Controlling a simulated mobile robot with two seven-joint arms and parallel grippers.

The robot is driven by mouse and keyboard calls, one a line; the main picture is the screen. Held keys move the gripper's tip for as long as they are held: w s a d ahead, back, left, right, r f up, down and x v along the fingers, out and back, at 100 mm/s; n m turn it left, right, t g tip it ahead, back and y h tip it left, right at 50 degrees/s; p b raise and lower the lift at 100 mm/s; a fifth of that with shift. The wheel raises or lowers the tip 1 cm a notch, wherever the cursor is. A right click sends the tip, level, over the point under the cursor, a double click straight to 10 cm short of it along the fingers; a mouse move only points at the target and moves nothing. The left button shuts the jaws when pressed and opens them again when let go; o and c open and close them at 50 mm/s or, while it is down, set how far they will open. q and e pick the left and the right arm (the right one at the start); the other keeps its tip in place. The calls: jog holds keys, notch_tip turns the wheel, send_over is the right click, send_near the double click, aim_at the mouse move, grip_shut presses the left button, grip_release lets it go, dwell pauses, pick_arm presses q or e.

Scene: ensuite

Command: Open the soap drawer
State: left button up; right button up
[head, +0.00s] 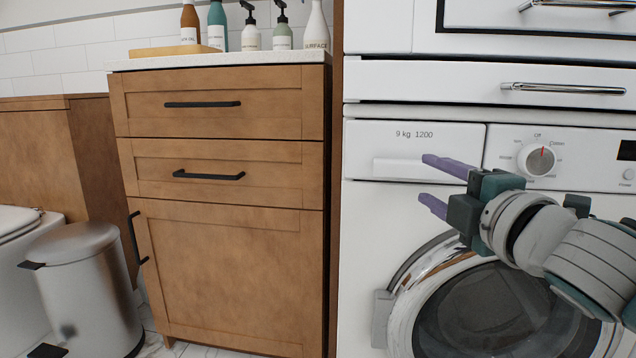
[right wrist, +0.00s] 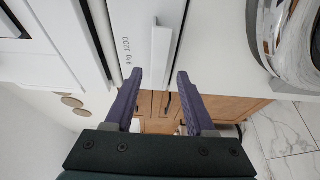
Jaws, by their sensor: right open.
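The soap drawer (head: 414,150) is the white panel at the upper left of the washing machine, marked "9 kg 1200". It sits flush with the machine front, so it looks closed. Its raised white handle (head: 411,168) runs along its lower part. The handle also shows in the right wrist view (right wrist: 161,55), just beyond the fingertips. My right gripper (head: 434,182) is open and empty, with purple fingers pointing left in front of the drawer's lower right. In the right wrist view its fingers (right wrist: 160,80) are apart with nothing between them. My left gripper is not in view.
The round washer door (head: 500,310) is below my right gripper, and the dial (head: 536,160) is to its right. White drawers with metal handles (head: 563,88) are above. A wooden cabinet (head: 230,190) with bottles on top stands left, beside a metal bin (head: 85,290).

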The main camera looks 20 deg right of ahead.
aim_at(414, 174)
jog(key=shift+w+d+b, duration=0.15)
jog(key=shift+w+b, duration=0.1)
jog(key=shift+w, duration=0.6)
jog(key=shift+w+d+b, duration=0.15)
jog(key=shift+w+b, duration=0.05)
jog(key=shift+w, duration=0.65)
jog(key=c, duration=0.8)
jog(key=shift+f, duration=0.1)
grip_shut()
